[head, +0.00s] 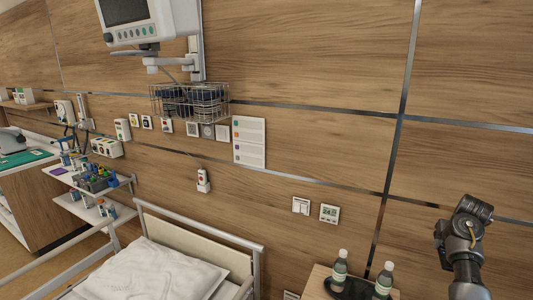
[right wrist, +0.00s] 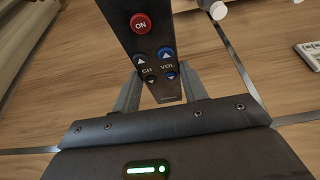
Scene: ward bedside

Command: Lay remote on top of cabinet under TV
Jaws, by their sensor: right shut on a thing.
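The remote (right wrist: 152,58) is dark, with a red ON button and blue and black CH and VOL buttons. In the right wrist view it stands between the fingers of my right gripper (right wrist: 160,84), which is shut on its lower end. The remote's top end runs out of the picture. In the head view part of my right arm shows at the right, but I cannot make out the remote there. My left gripper is not in view. I see no TV, and no cabinet under one, in these frames.
A wooden bedside top (head: 318,283) carries a dark tray with two bottles (head: 340,268) at the bottom. A bed with a white pillow (head: 160,272) stands left of it. A monitor (head: 125,12) and wire basket (head: 190,102) hang on the wood-panelled wall. Shelves stand far left.

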